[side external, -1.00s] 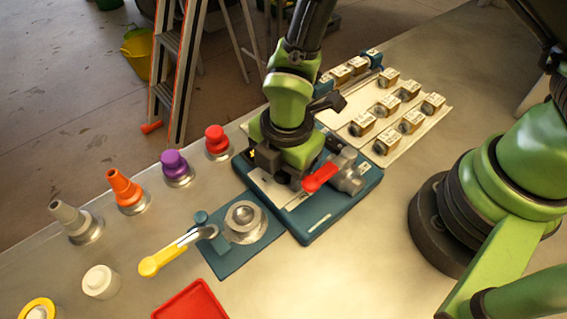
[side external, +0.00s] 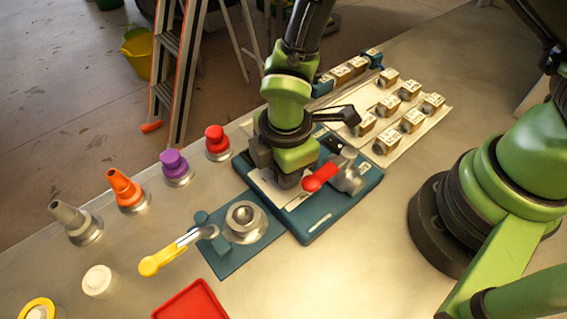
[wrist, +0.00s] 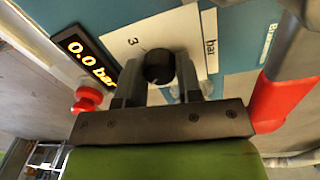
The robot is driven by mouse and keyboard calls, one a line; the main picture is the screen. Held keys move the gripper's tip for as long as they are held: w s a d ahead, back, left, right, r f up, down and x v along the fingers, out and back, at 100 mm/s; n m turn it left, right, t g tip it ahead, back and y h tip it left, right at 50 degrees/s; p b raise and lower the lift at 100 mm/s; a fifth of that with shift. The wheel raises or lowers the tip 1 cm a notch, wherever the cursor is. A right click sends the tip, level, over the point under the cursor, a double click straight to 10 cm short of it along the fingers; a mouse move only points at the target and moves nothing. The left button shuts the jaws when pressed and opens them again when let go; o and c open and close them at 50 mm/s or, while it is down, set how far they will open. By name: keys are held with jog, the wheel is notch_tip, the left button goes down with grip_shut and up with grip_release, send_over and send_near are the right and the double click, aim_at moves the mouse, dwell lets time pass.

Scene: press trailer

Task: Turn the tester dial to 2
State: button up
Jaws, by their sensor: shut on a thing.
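The tester dial is a black round knob (wrist: 158,67) on a white plate (wrist: 140,38) in the wrist view. A "3" is printed on the plate beyond the knob; other numbers are hidden. My gripper (wrist: 160,80) is shut on the knob, one finger on each side. The blue tester (side external: 322,219) has a display (wrist: 84,55) reading "0.0 bar". In the side view my gripper (side external: 283,182) points down over the tester and hides the knob. The dial's pointer mark is not clear to me.
A red-handled lever (side external: 320,177) stands close to the gripper's right; its red handle also shows in the wrist view (wrist: 285,95). A blue plate with a yellow-handled lever (side external: 165,257) is at front left. Red (side external: 216,139) and purple (side external: 174,163) fittings stand left. Small blocks fill a tray (side external: 440,117) behind.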

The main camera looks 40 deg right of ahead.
dwell(0.3)
jog(key=o, duration=0.9)
jog(key=shift+o, duration=0.2)
jog(key=shift+r, duration=0.1)
notch_tip(320, 180, up, 10)
jog(key=shift+s, duration=0.25)
jog(key=shift+a, duration=0.1)
